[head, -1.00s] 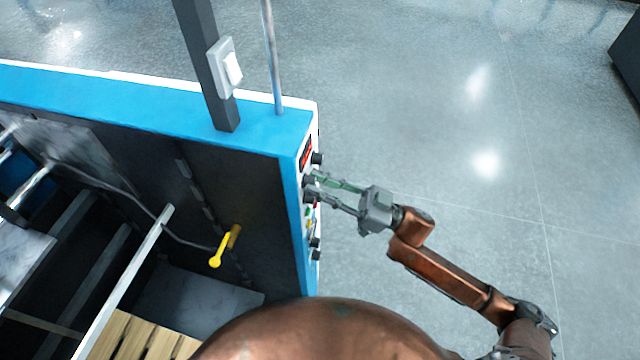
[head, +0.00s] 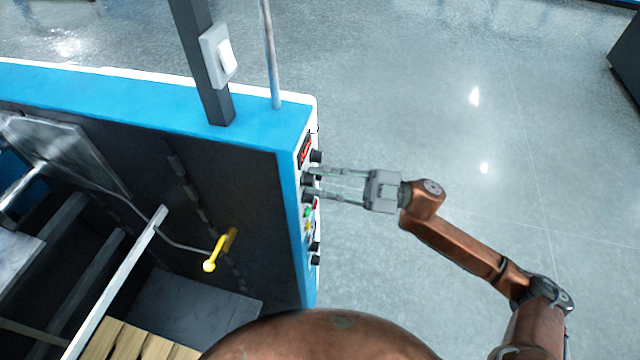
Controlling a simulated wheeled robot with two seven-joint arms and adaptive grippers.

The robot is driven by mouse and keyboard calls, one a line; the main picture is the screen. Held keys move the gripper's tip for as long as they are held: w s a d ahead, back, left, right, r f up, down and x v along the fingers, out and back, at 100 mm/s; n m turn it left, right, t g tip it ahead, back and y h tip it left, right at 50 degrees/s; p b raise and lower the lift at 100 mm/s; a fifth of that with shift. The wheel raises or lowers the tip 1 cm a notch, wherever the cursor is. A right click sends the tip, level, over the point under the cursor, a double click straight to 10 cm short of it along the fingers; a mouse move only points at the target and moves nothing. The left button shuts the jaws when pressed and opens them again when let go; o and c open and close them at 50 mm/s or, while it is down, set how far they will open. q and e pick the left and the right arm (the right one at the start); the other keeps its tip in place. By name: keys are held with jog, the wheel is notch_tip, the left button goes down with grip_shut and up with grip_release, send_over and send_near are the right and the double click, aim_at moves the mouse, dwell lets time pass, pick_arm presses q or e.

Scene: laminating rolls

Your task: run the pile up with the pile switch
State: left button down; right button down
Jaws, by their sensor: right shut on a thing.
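The control panel (head: 311,215) is the narrow right end face of the blue machine, seen at a steep angle. It carries several small black knobs, coloured buttons and a red display (head: 305,151). My right gripper (head: 314,183) reaches in from the right, its two thin fingers at the panel's upper half. It is shut on a black knob (head: 307,180) below the display. No label is readable, so I cannot tell by marking that this is the pile switch. A slatted wooden pallet (head: 125,343) shows low at the left inside the machine. My left gripper is out of view.
A white rocker switch (head: 220,56) is on a dark post (head: 203,95) above the machine, beside a thin metal rod (head: 271,60). A yellow-handled lever (head: 220,250) sticks out of the dark inner wall. The floor (head: 480,130) at the right is clear.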

jog(key=shift+n, duration=0.8)
jog(key=shift+h+b, duration=0.3)
jog(key=c, duration=1.7)
grip_release()
jog(key=shift+g, duration=0.4)
jog(key=v, duration=1.2)
